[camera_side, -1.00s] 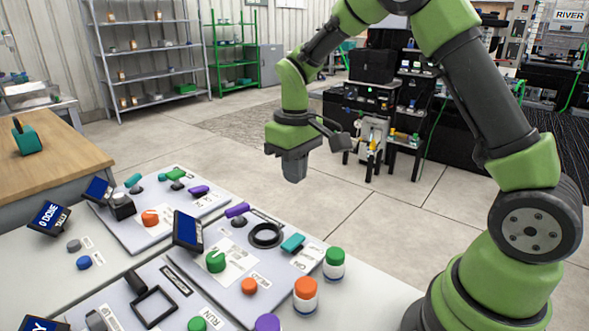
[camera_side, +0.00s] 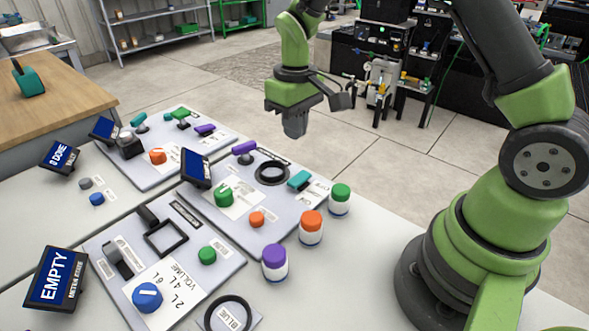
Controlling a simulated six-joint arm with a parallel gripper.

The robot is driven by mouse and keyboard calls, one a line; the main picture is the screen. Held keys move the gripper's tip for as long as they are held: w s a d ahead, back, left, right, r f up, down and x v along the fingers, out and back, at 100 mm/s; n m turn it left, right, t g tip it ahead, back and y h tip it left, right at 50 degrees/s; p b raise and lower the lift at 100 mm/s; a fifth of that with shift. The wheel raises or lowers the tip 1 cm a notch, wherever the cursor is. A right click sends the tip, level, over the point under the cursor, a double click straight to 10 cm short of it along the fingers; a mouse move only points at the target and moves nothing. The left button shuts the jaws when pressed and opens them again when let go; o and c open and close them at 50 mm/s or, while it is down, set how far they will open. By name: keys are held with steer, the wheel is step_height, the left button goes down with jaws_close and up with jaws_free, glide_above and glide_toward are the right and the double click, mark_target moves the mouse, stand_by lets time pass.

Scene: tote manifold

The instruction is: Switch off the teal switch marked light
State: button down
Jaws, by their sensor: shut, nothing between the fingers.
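Two teal switches are in view. One (camera_side: 299,179) is on the right part of the middle panel (camera_side: 262,218), beside a white label (camera_side: 318,190) whose lettering is too small to read. The other teal switch (camera_side: 138,119) is on the back left panel (camera_side: 195,155), near a green switch. I cannot tell which one is marked light, or whether either is on. My gripper (camera_side: 295,133) points down, shut and empty. It appears above and behind the middle panel in the picture, clear of both teal switches.
Purple (camera_side: 274,262), orange (camera_side: 311,228) and green (camera_side: 340,199) capped jars stand along the middle panel's right side. A tilted screen (camera_side: 196,168) stands at its left. The front panel (camera_side: 225,262) holds a blue knob (camera_side: 147,297) and a square frame. White table is bare at right.

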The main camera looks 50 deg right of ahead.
mark_target(299, 178)
step_height(299, 178, down, 10)
steer(key=shift+a+f, duration=0.1)
steer(key=shift+f, duration=0.15)
steer(key=shift+a+f, duration=0.1)
steer(key=shift+f, duration=0.2)
steer(key=shift+r, duration=0.1)
stand_by(0.3)
steer(key=shift+d+r, duration=0.3)
steer(key=shift+d, duration=0.5)
